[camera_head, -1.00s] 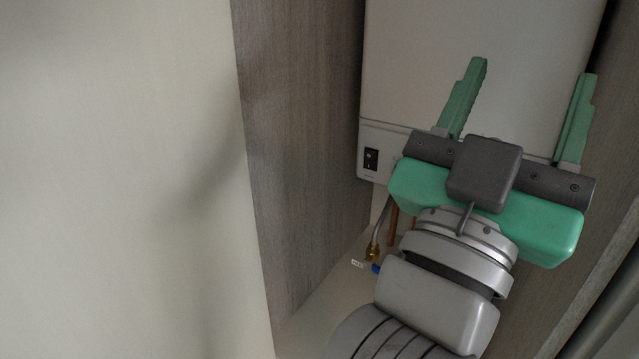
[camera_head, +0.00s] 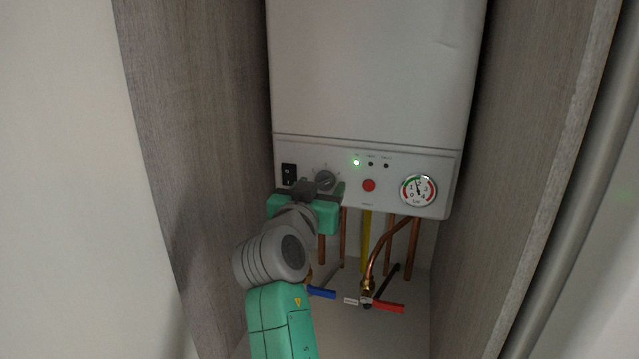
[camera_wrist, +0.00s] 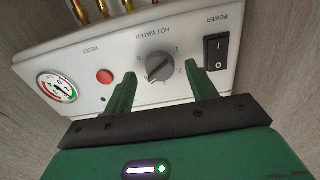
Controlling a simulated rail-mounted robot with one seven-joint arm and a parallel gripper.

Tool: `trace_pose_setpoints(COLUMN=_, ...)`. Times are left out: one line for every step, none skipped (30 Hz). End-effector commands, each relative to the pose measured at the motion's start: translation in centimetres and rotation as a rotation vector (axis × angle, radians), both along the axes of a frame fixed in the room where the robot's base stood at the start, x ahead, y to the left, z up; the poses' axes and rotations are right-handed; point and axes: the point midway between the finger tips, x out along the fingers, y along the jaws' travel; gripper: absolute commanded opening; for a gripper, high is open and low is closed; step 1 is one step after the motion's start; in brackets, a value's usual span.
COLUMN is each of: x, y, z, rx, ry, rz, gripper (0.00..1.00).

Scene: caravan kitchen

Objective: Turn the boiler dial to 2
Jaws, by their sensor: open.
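The boiler dial (camera_head: 325,180) is a round grey knob on the white boiler's lower front panel. In the wrist view the dial (camera_wrist: 160,67) sits under the words HOT WATER, with small marks around it that are too blurred to read surely. My gripper (camera_head: 312,188) is in front of the panel at the dial. In the wrist view my gripper (camera_wrist: 162,82) is open, with one green finger at each side of the dial and the dial between and slightly beyond the tips. I cannot tell whether either finger touches it.
The black power switch (camera_head: 289,174) is close left of the dial. A red reset button (camera_head: 369,185) and a pressure gauge (camera_head: 418,190) are to the right. Copper pipes and valves with blue (camera_head: 320,292) and red (camera_head: 389,307) handles are below. Wood-grain walls close in both sides.

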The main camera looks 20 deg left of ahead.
Motion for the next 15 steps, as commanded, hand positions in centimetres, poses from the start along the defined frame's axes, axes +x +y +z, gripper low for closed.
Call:
trace_pose_setpoints(x=0.51, y=0.04, z=0.15, rx=-0.001, ry=0.0, rz=-0.001, gripper=0.57)
trace_pose_setpoints(x=0.76, y=0.05, z=0.08, rx=-0.001, ry=0.001, rz=-0.001, gripper=0.57)
trace_pose_setpoints(x=1.0, y=0.07, z=0.06, rx=-0.001, ry=0.0, rz=0.0, gripper=0.57)
trace_pose_setpoints(x=1.12, y=0.08, z=0.06, rx=-0.001, ry=-0.001, rz=0.0, gripper=0.57)
trace_pose_setpoints(x=1.21, y=0.08, z=0.04, rx=-0.001, ry=-0.001, rz=0.0, gripper=0.57)
trace_pose_setpoints(x=1.27, y=0.08, z=0.01, rx=0.0, ry=-0.001, rz=0.0, gripper=0.57)
trace_pose_setpoints(x=1.29, y=0.09, z=0.0, rx=0.0, ry=-0.001, rz=0.0, gripper=0.57)
trace_pose_setpoints(x=1.29, y=0.09, z=-0.01, rx=0.0, ry=-0.001, rz=0.0, gripper=0.57)
trace_pose_setpoints(x=1.28, y=0.08, z=-0.02, rx=0.0, ry=-0.001, rz=0.0, gripper=0.57)
trace_pose_setpoints(x=1.27, y=0.08, z=-0.02, rx=0.0, ry=-0.001, rz=0.0, gripper=0.57)
trace_pose_setpoints(x=1.27, y=0.08, z=-0.01, rx=0.0, ry=-0.001, rz=0.0, gripper=0.57)
trace_pose_setpoints(x=1.26, y=0.08, z=-0.01, rx=0.0, ry=-0.001, rz=0.001, gripper=0.53)
trace_pose_setpoints(x=1.26, y=0.08, z=-0.02, rx=0.0, ry=-0.001, rz=0.001, gripper=0.47)
trace_pose_setpoints(x=1.25, y=0.08, z=-0.02, rx=0.0, ry=-0.001, rz=0.001, gripper=0.41)
trace_pose_setpoints(x=1.25, y=0.08, z=-0.02, rx=0.0, ry=-0.001, rz=0.001, gripper=0.33)
